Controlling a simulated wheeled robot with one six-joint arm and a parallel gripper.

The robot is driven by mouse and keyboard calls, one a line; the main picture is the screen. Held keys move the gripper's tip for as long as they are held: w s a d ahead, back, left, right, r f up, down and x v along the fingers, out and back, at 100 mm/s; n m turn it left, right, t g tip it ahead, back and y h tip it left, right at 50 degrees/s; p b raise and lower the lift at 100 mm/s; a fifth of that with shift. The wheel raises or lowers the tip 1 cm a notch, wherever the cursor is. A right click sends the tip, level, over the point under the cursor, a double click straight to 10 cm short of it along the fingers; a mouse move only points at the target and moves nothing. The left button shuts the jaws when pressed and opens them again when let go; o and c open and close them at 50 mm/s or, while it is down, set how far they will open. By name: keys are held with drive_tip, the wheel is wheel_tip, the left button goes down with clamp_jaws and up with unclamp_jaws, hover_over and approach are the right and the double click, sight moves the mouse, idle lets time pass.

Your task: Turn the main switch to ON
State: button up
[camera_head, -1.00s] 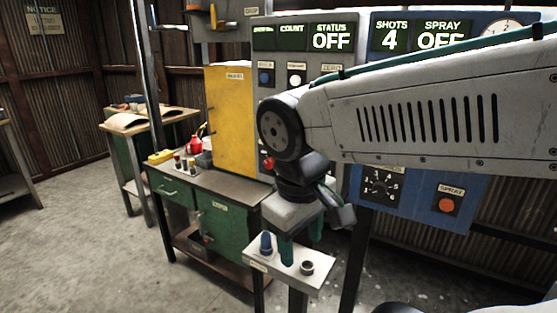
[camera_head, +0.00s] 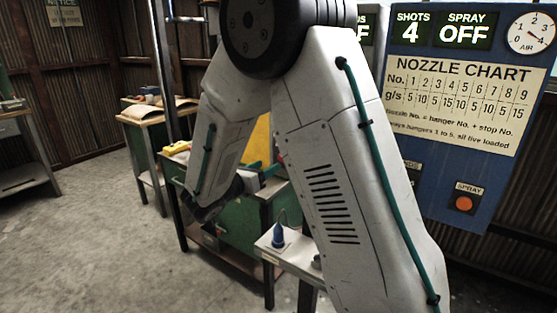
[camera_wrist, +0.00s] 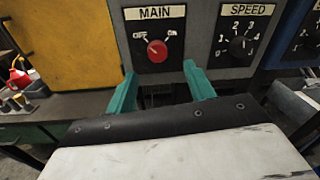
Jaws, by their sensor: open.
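The main switch (camera_wrist: 157,51) is a round red knob on a dark plate under a MAIN label in the wrist view. OFF is marked at its upper left and ON at its upper right; a small pale mark on the knob seems to point toward OFF. My gripper (camera_wrist: 160,69) is open and empty, its two green fingers pointing at the panel just below the knob, one toward each side, apart from it. In the head view my arm hides the switch, and only part of my gripper (camera_head: 264,170) shows.
The SPEED dial (camera_wrist: 240,45) is right of the main switch. A yellow cabinet (camera_wrist: 60,45) stands to the left. The blue panel (camera_head: 425,180) carries the nozzle chart (camera_head: 455,105) and an orange SPRAY button (camera_head: 464,203). A small stand (camera_head: 285,250) holds a blue piece (camera_head: 278,237).

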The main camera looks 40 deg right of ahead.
sight(282, 157)
drive_tip(key=x, duration=0.7)
drive_tip(key=shift+w+d, duration=0.3)
drive_tip(key=c, duration=1)
